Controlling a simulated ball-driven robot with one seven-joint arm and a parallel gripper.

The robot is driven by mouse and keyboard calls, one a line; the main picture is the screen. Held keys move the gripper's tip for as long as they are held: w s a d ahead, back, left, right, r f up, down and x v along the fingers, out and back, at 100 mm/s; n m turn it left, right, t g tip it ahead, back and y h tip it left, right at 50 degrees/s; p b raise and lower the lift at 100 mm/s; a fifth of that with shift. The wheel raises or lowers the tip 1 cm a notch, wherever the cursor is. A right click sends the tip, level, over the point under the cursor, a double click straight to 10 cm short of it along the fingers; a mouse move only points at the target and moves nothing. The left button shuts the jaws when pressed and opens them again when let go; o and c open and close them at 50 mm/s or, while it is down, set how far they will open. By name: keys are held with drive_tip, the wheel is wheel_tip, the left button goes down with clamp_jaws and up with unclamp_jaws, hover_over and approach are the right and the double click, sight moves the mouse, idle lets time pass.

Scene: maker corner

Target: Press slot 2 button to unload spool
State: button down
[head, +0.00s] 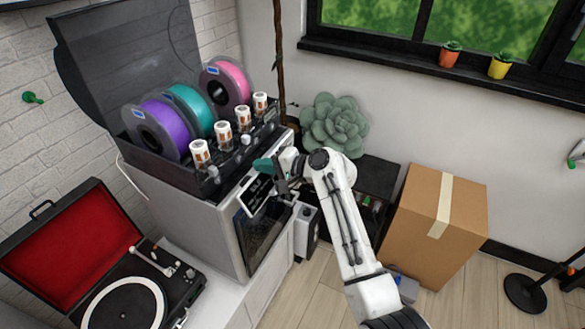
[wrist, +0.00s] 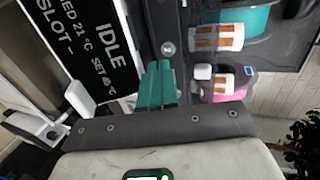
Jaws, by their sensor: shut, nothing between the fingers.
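The dark filament box (head: 205,182) stands with its lid open on a grey printer. It holds a purple spool (head: 160,130), a teal spool (head: 190,108) and a pink spool (head: 226,82), with one slot seeming empty. My gripper (head: 260,165) has its teal fingers shut and empty at the box's front, above the display (head: 257,194). In the wrist view the fingertips (wrist: 157,66) point at the front panel, just below a small round silver button (wrist: 168,48). I cannot tell its slot number or whether they touch. The display (wrist: 88,38) reads IDLE and SLOT -.
Several white canisters (head: 200,153) with orange labels line the box's front. A record player (head: 125,300) sits at lower left. A succulent (head: 334,125) and cardboard box (head: 425,225) stand to the right of the printer (head: 190,220). Wooden floor shows below.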

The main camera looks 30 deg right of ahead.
drive_tip(key=v, duration=0.8)
drive_tip(key=shift+d+b, duration=0.2)
drive_tip(key=shift+b, duration=0.25)
drive_tip(key=shift+s, duration=0.15)
